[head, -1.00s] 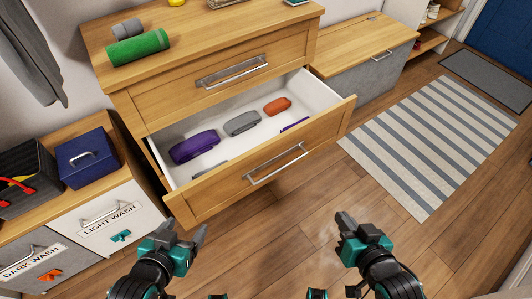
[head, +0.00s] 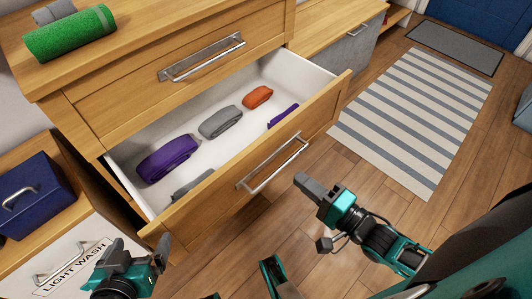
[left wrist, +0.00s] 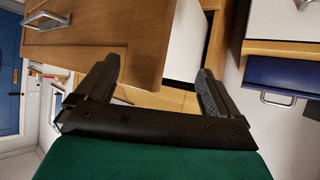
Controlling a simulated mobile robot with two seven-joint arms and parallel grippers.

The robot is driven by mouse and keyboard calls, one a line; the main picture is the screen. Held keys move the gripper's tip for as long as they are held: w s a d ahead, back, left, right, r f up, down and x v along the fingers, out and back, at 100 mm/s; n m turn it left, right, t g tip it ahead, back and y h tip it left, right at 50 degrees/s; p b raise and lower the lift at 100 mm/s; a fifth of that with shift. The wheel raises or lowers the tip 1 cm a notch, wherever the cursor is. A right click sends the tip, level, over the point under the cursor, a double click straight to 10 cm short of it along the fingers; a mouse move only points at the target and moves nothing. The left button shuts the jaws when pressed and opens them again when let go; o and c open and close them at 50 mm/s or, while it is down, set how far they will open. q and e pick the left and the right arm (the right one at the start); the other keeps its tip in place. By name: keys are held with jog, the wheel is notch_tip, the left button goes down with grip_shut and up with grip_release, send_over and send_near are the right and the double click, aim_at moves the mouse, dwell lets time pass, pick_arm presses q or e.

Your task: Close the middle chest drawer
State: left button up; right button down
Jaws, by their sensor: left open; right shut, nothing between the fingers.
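The middle chest drawer (head: 262,172) is pulled well out under a shut top drawer (head: 180,95). Its wooden front carries a metal bar handle (head: 273,164). Rolled purple, grey and orange things lie inside. My left gripper (head: 141,256) is open, low at the drawer's near left corner and apart from the handle. In the left wrist view its open fingers (left wrist: 155,82) have nothing between them, with a wooden drawer front (left wrist: 90,35) and handle just beyond. My right gripper (head: 303,183) is shut and empty, to the right of the handle and apart from the drawer front.
A green roll (head: 70,35) lies on the chest top. A blue box (head: 33,195) sits on the laundry cabinet at left, with a white "Light Wash" front (head: 80,255). A striped rug (head: 415,120) and open wooden floor lie to the right.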

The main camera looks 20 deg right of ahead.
aim_at(258, 146)
jog(key=b+x, duration=0.2)
jog(key=x, duration=0.9)
jog(key=shift+w+b, duration=0.3)
jog(key=shift+b, duration=0.05)
jog(key=shift+w+a, duration=0.1)
